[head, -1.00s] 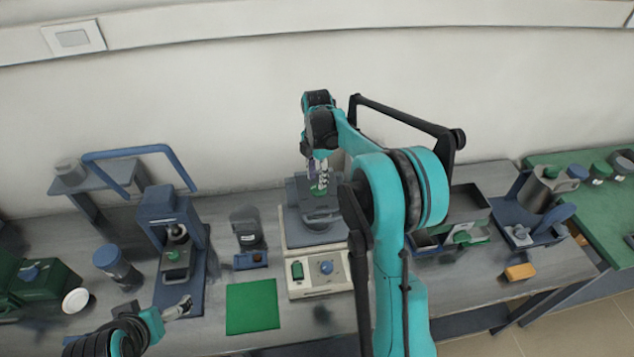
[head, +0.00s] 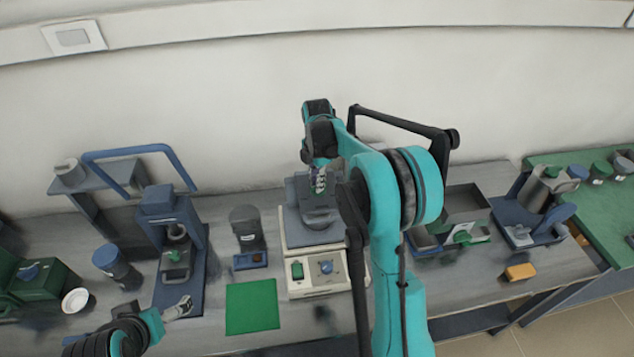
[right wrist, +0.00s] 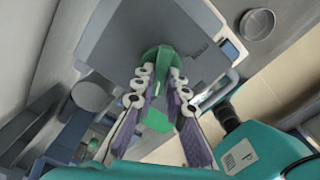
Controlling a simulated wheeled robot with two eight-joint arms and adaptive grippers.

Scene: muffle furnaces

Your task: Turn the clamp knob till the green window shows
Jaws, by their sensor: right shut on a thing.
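The green clamp knob (right wrist: 164,58) sits on a dark grey plate (right wrist: 130,35) in the right wrist view. In the head view my right gripper (head: 319,186) points down over the dark top of a beige-based device (head: 302,289). I cannot make out a green window for certain. A small green patch (right wrist: 157,121) shows between the fingers, and I cannot tell what it is. My left gripper (head: 181,308) hovers at the front left, away from the device; its jaws are unclear.
A green mat (head: 252,306) lies front left of the device. A dark jar (head: 246,227) and a blue press-like stand (head: 194,284) are left of it. A dark tray (head: 466,204) and an orange block (head: 520,272) are to the right.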

